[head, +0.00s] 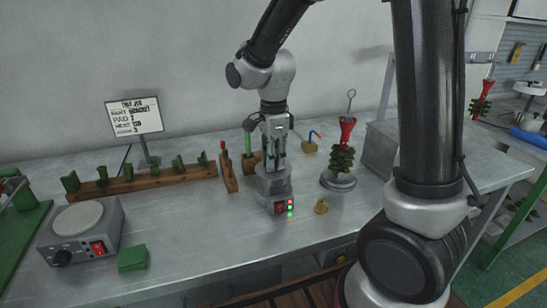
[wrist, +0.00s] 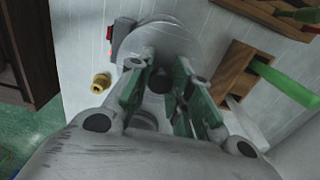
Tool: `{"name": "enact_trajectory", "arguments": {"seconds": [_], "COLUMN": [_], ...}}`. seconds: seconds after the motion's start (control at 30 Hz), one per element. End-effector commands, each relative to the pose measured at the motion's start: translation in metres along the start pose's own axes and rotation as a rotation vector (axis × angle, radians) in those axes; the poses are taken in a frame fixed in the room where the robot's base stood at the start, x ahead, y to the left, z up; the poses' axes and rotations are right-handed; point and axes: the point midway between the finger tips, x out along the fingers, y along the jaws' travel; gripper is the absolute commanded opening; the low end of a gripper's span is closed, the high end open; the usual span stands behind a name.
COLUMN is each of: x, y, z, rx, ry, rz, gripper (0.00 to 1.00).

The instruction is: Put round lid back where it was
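My gripper (head: 276,162) points straight down over a round grey pot (head: 273,188) with a red switch and small lights on its front. In the wrist view the pot is topped by a flat grey round lid (wrist: 158,36). A dark round knob (wrist: 160,80) shows between my two green-padded fingers (wrist: 163,62). The fingers stand apart, one on each side of the knob. I cannot tell whether they press on it. The fingers hide part of the lid. In the head view the lid is hard to make out.
A small brass piece (head: 321,207) stands right of the pot. A wooden rack with a green-handled tool (head: 248,143) is behind. A green wax tree on a stand (head: 342,158) stands to the right. A grey heater box (head: 80,238) and green block (head: 132,258) are at left.

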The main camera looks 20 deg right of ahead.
Motion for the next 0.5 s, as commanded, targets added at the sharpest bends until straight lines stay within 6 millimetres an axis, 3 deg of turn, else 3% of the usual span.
{"name": "enact_trajectory", "arguments": {"seconds": [0.1,0.37,0.5], "x": [0.000,-0.001,-0.011], "y": [0.000,0.000,-0.001], "z": [0.000,0.000,0.000], "rx": [0.000,0.000,0.000], "ry": [0.000,0.000,-0.001], "rz": [0.000,0.000,-0.004], "gripper": [0.41,0.41,0.41]}}
